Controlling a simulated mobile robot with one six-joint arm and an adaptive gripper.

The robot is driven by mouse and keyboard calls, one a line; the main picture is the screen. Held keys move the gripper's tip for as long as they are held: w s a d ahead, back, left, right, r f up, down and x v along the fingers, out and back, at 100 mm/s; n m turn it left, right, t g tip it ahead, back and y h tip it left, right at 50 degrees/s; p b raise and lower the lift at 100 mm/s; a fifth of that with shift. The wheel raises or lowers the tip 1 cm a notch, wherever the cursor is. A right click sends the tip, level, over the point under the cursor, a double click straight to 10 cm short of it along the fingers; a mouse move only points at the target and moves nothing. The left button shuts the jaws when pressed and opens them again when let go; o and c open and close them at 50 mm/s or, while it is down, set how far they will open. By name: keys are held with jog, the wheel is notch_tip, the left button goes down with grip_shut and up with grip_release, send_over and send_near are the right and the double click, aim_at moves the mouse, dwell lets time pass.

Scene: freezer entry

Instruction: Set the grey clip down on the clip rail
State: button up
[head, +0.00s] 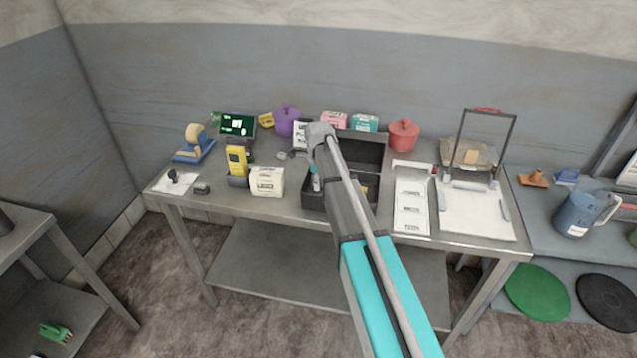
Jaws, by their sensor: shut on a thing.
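My arm reaches up from the bottom right, over the middle of the steel table (270,212). My gripper (294,154) is at its far end, just left of the wrist and above the tabletop behind the white box. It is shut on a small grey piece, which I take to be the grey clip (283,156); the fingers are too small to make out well. A white board (478,212) at the table's right has grey strips along its edges. I cannot tell which part is the clip rail.
A black divided bin (360,151) lies partly behind my arm. A white tray (411,212) is right of the bin.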

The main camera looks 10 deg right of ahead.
jog(key=s+r+p, duration=1)
jog(key=s, duration=0.4)
jog(key=shift+r, duration=0.3)
notch_tip(320, 180, down, 5)
jog(key=b, duration=0.5)
dwell(0.7)
